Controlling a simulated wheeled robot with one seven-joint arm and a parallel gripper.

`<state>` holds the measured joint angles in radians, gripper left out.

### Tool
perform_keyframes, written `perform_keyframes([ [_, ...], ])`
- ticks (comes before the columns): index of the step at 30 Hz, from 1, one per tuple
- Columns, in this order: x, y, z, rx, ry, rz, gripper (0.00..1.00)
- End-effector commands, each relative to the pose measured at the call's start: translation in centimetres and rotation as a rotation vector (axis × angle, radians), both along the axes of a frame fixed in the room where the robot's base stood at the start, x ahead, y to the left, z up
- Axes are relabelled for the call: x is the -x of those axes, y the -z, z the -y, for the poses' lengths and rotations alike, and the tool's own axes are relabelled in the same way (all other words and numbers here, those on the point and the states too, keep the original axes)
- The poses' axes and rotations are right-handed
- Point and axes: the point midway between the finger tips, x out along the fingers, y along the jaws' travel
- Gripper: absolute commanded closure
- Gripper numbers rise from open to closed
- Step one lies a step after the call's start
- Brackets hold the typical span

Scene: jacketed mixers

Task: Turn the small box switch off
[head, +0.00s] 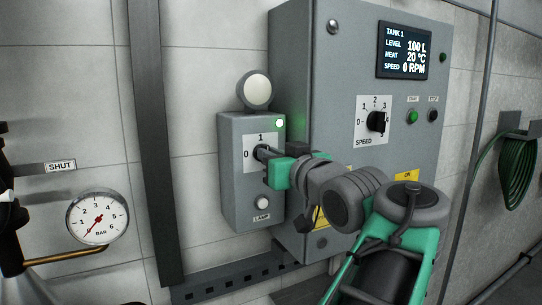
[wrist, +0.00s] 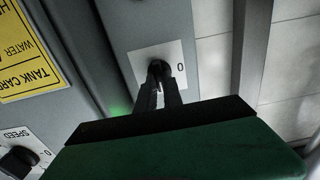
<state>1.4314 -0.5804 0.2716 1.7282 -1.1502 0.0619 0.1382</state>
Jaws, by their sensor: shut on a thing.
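The small grey box (head: 236,195) is mounted on the wall at the left of the larger grey cabinet. Its black switch knob (head: 260,152) sits on a white plate marked 0 and 1. A green light (head: 279,123) glows at the box's upper right. My gripper (head: 263,157) is at the knob, with its fingers shut on it. In the wrist view the fingers (wrist: 160,82) close around the dark knob (wrist: 158,68), beside the 0 mark. The fingers partly hide the knob, so I cannot tell exactly where it points.
The large cabinet (head: 292,75) has a screen (head: 404,52), a speed dial (head: 376,121) and start and stop buttons close to my arm. A round white lamp (head: 257,89) tops the box, and a lamp button (head: 263,202) sits low on it. A pressure gauge (head: 97,218) is at left.

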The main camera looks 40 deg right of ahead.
Motion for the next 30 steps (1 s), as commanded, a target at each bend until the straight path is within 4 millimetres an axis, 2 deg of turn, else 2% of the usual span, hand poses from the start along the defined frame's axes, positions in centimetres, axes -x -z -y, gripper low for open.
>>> perform_keyframes([
  [17, 0.03, 0.33, 0.06, 0.042, 0.001, -0.013, 1.0],
  [23, 0.0, 0.66, 0.04, 0.143, 0.0, -0.041, 1.0],
  [30, -0.02, 0.86, -0.05, 0.339, 0.0, -0.098, 1.0],
])
